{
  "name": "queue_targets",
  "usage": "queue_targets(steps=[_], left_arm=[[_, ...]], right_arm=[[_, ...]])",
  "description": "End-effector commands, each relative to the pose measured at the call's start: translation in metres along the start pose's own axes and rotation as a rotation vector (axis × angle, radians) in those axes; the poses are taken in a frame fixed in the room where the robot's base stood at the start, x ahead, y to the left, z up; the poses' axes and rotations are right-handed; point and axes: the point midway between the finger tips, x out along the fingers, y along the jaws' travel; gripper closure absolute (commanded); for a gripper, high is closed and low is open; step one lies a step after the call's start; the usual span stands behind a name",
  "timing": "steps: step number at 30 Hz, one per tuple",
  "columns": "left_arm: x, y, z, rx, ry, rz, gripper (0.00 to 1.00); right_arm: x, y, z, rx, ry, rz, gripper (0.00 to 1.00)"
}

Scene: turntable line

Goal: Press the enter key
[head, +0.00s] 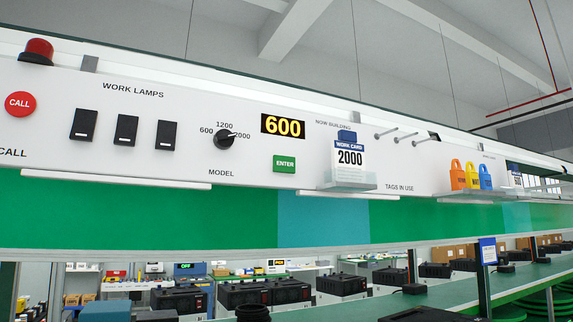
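The green ENTER key (285,164) is on the long white panel (60,100), below a small display (283,125) that reads 600 in yellow. The black MODEL knob (224,139) is to the left of the key, with marks 600, 1200 and 2000 around it. Its pointer appears turned to the right, toward 2000. A work card (349,160) reading 2000 stands in a clear holder to the right of the key. Nothing covers the key. Neither of my grippers is in view.
A red CALL button (20,104), a red lamp (38,50) and three black switches (126,130) are at the left of the panel. Empty pegs (403,136) and coloured tags (472,175) are to the right. Black units (343,286) stand below, beyond the panel.

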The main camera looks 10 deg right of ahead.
Motion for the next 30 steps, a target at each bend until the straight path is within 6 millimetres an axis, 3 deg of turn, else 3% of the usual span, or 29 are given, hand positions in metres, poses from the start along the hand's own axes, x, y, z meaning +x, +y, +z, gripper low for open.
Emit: queue_targets(steps=[1,10,30], left_arm=[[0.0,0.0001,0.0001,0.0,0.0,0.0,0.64],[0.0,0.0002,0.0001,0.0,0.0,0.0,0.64],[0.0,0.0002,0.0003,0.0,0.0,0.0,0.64]], right_arm=[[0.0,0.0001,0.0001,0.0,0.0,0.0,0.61],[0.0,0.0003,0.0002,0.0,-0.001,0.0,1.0],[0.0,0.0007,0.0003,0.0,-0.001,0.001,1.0]])
